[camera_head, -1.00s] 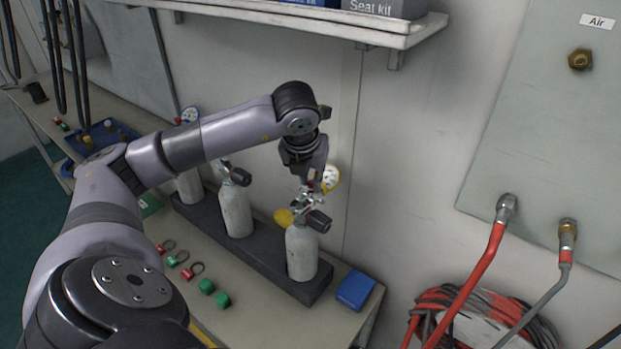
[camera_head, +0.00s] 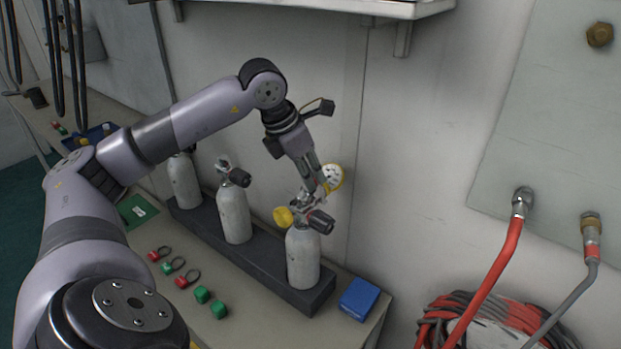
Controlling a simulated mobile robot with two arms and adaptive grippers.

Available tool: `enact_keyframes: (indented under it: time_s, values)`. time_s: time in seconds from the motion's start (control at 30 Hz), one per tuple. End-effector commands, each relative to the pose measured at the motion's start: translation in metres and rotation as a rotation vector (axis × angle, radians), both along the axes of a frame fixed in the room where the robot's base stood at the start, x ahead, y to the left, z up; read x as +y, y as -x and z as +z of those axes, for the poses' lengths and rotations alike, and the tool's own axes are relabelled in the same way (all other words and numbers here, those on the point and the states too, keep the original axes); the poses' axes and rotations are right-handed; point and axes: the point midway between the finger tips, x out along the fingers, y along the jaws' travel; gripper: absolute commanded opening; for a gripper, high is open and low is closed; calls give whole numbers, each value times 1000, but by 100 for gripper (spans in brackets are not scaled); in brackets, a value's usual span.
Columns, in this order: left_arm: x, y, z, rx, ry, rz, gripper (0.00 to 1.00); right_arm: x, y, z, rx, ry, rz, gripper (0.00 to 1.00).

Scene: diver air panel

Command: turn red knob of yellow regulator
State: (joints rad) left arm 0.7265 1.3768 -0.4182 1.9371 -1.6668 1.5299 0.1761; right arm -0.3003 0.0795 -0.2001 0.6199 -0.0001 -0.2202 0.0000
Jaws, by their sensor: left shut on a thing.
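The yellow regulator (camera_head: 284,217) sits on the valve of the nearest grey cylinder (camera_head: 303,258), which stands upright in the rack. Its round gauge (camera_head: 332,178) with a yellow rim shows just right of my fingers. My left gripper (camera_head: 317,190) reaches down to the top of the regulator from above and is shut at the red knob's place. The red knob itself is almost wholly hidden by the fingers, so its turn cannot be read. My right gripper is not in view.
Two more cylinders (camera_head: 234,214) (camera_head: 184,181) stand in the dark rack (camera_head: 262,267). Red and green caps (camera_head: 202,295) lie on the bench in front. A blue box (camera_head: 359,299) lies right of the rack. Red hoses (camera_head: 488,281) hang at the right; a shelf is above.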

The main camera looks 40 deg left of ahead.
Motion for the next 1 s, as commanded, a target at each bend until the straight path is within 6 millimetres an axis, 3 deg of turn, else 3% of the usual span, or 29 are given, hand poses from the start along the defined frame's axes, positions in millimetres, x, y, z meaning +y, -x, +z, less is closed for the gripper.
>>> enact_keyframes:
  time_s: [0.27, 1.0]
  values:
    - [3, -1, 2, 0, 2, -259, 0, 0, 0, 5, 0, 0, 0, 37]
    - [6, -7, 3, -2, 0, -907, 0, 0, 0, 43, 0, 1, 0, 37]
